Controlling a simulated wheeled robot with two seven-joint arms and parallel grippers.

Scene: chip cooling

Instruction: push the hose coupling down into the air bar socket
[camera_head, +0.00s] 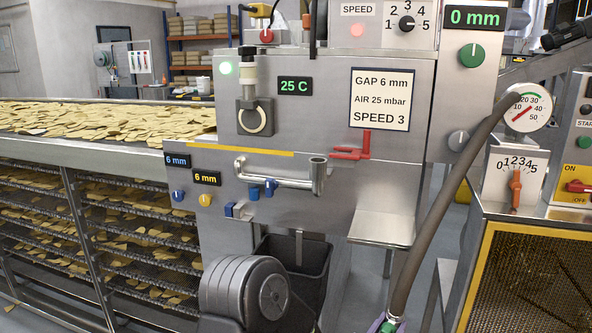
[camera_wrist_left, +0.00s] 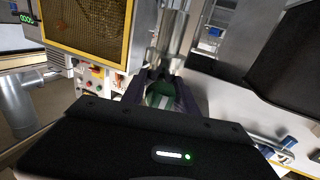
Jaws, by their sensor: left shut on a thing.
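The hose coupling (camera_head: 397,306) is at the lower end of a thick brown hose (camera_head: 437,210), at the bottom edge of the head view. My left gripper (camera_head: 385,326), with purple fingers, is shut on it there. In the left wrist view the gripper (camera_wrist_left: 160,98) holds a green part of the coupling (camera_wrist_left: 159,92). The air bar (camera_head: 275,178) is a bent silver pipe on the machine front. Its upright socket (camera_head: 318,163) has an open top at the pipe's right end. The coupling is well below and right of the socket, apart from it. My right gripper is not in view.
A red bracket (camera_head: 352,150) sits just right of the socket. A metal shelf (camera_head: 383,228) juts out below it. A dark bin (camera_head: 300,265) stands beneath. The hose rises to a pressure gauge (camera_head: 524,107). A yellow-edged cabinet (camera_head: 478,265) stands at right, and chip racks (camera_head: 130,230) at left.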

